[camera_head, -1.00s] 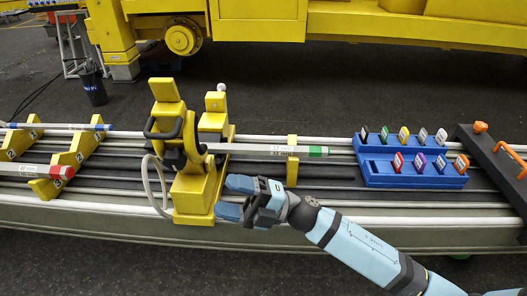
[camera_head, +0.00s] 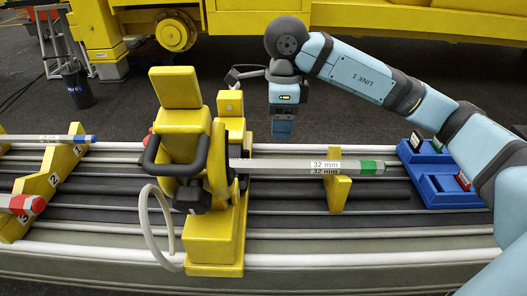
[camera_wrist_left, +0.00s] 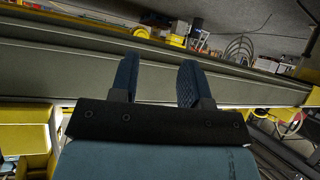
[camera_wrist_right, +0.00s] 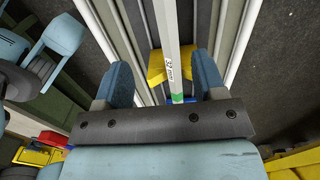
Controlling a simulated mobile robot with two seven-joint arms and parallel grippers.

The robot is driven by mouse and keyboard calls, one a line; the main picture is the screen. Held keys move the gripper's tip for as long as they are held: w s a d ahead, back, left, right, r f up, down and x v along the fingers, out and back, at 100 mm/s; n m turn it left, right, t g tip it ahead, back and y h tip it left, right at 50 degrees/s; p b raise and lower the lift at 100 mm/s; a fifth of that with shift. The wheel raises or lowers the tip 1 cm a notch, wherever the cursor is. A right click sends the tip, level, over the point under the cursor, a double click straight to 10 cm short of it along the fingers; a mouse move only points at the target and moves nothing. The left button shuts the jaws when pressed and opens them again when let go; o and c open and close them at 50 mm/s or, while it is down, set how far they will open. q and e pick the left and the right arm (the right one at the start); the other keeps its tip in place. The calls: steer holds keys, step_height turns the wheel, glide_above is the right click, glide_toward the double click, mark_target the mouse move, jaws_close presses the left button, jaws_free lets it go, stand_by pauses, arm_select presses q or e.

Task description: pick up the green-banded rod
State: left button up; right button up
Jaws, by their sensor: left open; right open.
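The green-banded rod (camera_head: 290,167) is grey-white with a "32 mm" label and a green band near its right end. It lies level, its left part in the yellow clamp device (camera_head: 217,225) and its right part on a small yellow support (camera_head: 338,192). My right gripper (camera_head: 283,130) points down above the rod's level, just right of the clamp device. In the right wrist view it is open (camera_wrist_right: 160,68), and the rod (camera_wrist_right: 173,45) shows between its fingers, not gripped. My left gripper (camera_wrist_left: 158,75) is open and empty; it is outside the head view.
Yellow notched racks (camera_head: 50,185) at the left hold a blue-banded rod (camera_head: 40,138) and a red-banded rod (camera_head: 22,204). A blue tray (camera_head: 440,185) with coloured tags stands at the right, partly behind my right arm. A black bin (camera_head: 77,87) stands at the back left.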

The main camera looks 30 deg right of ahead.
mark_target(278, 161)
steer(key=f, duration=0.3)
steer(key=shift+w+d+f, duration=0.1)
steer(key=shift+d+f, duration=0.15)
step_height(278, 161, down, 4)
steer(key=shift+r, duration=0.1)
steer(key=shift+f, duration=0.7)
step_height(278, 161, down, 4)
steer(key=shift+w+a+f, duration=0.15)
arm_select(q)
steer(key=shift+s+a+f+g, duration=0.15)
steer(key=shift+s+f+g, duration=0.15)
steer(key=shift+s+f, duration=0.1)
arm_select(e)
jaws_close()
